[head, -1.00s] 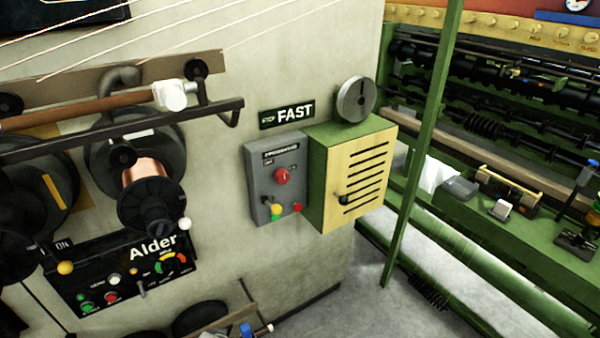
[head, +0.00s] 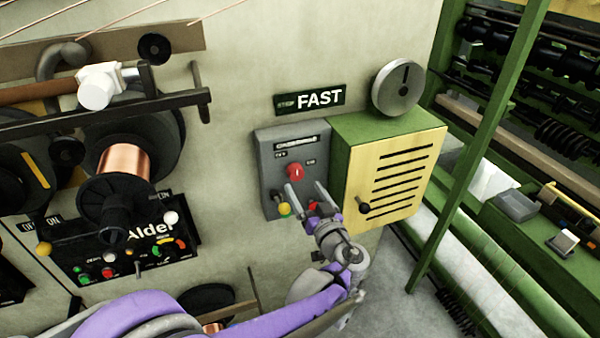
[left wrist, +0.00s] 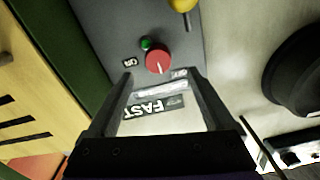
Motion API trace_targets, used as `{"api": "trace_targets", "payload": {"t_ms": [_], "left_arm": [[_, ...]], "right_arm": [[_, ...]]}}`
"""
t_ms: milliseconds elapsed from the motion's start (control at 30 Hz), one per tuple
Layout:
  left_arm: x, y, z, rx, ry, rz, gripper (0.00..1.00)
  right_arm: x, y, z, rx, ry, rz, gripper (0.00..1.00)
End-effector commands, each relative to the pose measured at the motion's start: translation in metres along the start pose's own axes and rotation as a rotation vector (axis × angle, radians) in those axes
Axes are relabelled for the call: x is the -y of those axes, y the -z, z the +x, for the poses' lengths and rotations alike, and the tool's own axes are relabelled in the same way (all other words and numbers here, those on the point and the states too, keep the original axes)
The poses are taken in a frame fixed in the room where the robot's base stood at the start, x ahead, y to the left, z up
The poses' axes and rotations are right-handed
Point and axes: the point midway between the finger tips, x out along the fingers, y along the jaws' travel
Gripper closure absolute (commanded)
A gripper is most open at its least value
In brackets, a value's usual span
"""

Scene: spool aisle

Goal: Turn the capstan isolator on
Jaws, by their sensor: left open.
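A grey control box (head: 264,168) is on the pale wall, with a red rotary knob (head: 295,172) between OFF and ON labels. Its nameplate is too small to read surely. The left wrist view shows the red knob (left wrist: 158,60) upside down, with a green lamp or button (left wrist: 146,43) beside it. The knob's white mark points roughly at the nameplate, not at the ON label (left wrist: 129,62). My left gripper (head: 307,190) is open and empty in front of the box, just below the knob. In the wrist view the knob lies beyond the fingertips, apparently untouched. My right gripper is not in view.
A yellow-topped lever or button (head: 285,209) sits low on the box. A green cabinet with a yellow slotted door (head: 390,180) adjoins the right. A green post (head: 480,150) stands further right. Spools and the Alder panel (head: 120,250) are left.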

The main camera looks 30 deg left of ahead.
Motion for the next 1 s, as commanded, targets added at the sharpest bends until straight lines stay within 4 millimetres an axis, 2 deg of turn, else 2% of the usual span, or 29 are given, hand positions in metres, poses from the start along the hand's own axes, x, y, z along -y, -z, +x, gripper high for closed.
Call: {"api": "trace_targets", "payload": {"t_ms": [100,333,500,767,1000], "left_arm": [[0.001,0.001,0.026,0.0,0.004,0.001,0.14],[0.0,0.001,0.06,0.001,0.002,0.001,0.14],[0.0,0.0,0.069,0.001,0.0,0.0,0.14],[0.0,0.0,0.07,0.002,-0.001,0.001,0.14],[0.0,0.0,0.07,0.002,-0.001,0.001,0.55]], "right_arm": [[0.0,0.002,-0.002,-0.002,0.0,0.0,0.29],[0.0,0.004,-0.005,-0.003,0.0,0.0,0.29],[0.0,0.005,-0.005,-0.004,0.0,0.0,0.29],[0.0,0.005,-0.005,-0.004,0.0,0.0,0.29],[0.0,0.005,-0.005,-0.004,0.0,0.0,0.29]]}}
